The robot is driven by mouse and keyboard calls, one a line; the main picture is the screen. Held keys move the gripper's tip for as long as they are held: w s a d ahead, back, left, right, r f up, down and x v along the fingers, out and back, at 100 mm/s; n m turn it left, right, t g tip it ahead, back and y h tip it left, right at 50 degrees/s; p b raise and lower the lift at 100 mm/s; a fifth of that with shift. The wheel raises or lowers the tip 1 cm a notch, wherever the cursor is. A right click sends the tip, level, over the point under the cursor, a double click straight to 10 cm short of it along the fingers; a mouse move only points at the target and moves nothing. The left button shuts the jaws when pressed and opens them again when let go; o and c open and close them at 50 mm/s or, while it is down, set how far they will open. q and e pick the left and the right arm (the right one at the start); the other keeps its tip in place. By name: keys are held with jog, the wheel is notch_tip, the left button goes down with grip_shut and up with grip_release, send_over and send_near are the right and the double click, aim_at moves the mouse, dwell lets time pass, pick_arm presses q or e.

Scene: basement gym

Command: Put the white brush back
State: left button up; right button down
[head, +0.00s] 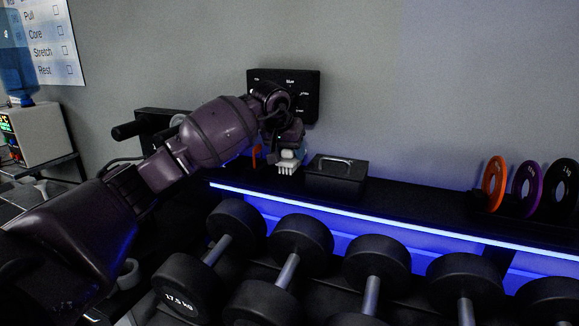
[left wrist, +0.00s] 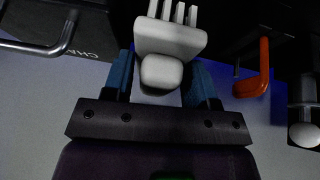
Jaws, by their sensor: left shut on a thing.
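The white brush (head: 288,163) is at my left gripper (head: 289,151), above the back of the dark shelf (head: 405,207) in the head view. In the left wrist view the brush (left wrist: 170,42) sits between the blue fingers of my left gripper (left wrist: 160,80), with its rounded end toward the palm and its bristles pointing away. The gripper is shut on it. I cannot tell whether the bristles touch the shelf. My right gripper is not in view.
A black box with a metal handle (head: 336,178) stands just right of the brush. A black panel (head: 312,97) is on the wall behind. An orange hooked thing (left wrist: 254,82) is close by. Dumbbells (head: 301,238) fill the rack below; plates (head: 494,184) stand at right.

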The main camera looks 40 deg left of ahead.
aim_at(289, 163)
pick_arm(q)
notch_tip(289, 163, down, 4)
jog(key=shift+d+r, duration=0.1)
jog(key=shift+r, duration=0.1)
jog(key=shift+w+f, duration=0.2)
jog(key=shift+f, duration=0.2)
jog(key=shift+f, duration=0.2)
jog(key=o, duration=0.9)
jog(key=shift+r, duration=0.1)
